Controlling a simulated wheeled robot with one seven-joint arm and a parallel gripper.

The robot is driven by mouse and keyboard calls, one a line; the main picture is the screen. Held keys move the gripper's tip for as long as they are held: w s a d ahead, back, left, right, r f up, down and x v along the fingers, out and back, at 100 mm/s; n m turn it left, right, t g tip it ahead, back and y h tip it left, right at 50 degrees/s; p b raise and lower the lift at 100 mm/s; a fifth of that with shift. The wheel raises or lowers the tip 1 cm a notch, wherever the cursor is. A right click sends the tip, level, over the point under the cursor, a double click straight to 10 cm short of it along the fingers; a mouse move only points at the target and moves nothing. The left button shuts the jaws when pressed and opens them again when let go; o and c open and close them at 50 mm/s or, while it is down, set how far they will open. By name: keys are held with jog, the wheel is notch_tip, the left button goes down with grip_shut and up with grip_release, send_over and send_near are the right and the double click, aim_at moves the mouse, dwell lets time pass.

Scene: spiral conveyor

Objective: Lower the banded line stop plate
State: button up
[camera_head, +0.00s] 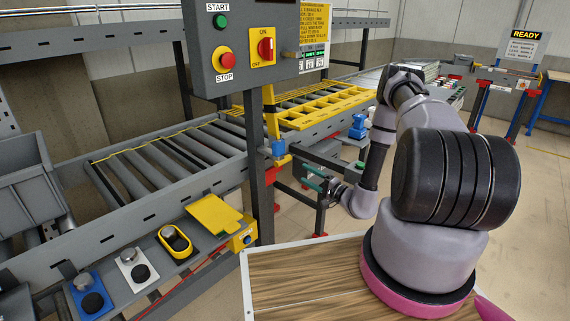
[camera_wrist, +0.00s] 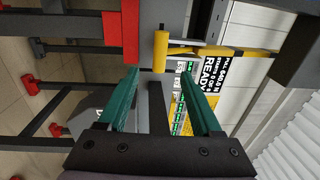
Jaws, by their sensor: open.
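My gripper (camera_head: 312,178) is open, its green fingers apart, to the right of the dark post of the control panel. In the wrist view, my gripper (camera_wrist: 158,76) has a short yellow cylinder (camera_wrist: 160,50) ahead of the gap between its fingertips; nothing is held. A yellow upright bar (camera_head: 270,112) stands by the post, with a blue block (camera_head: 278,148) near its lower end. A flat yellow plate (camera_head: 214,215) lies over the near conveyor rail beside a yellow box with a blue knob (camera_head: 247,239). I cannot tell which yellow part is the banded line stop plate.
The control panel (camera_head: 237,50) hangs above on its dark post (camera_head: 261,190), close to the left of my gripper. The roller conveyor (camera_head: 165,160) runs behind it. Red-ended frame bars (camera_wrist: 31,85) stand at the left of the wrist view. Open floor lies at the right.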

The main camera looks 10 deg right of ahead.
aim_at(285, 162)
jog(key=x, duration=1)
jog(key=shift+w+a, duration=0.15)
grip_shut()
jog(key=shift+r, duration=0.1)
dwell(1.0)
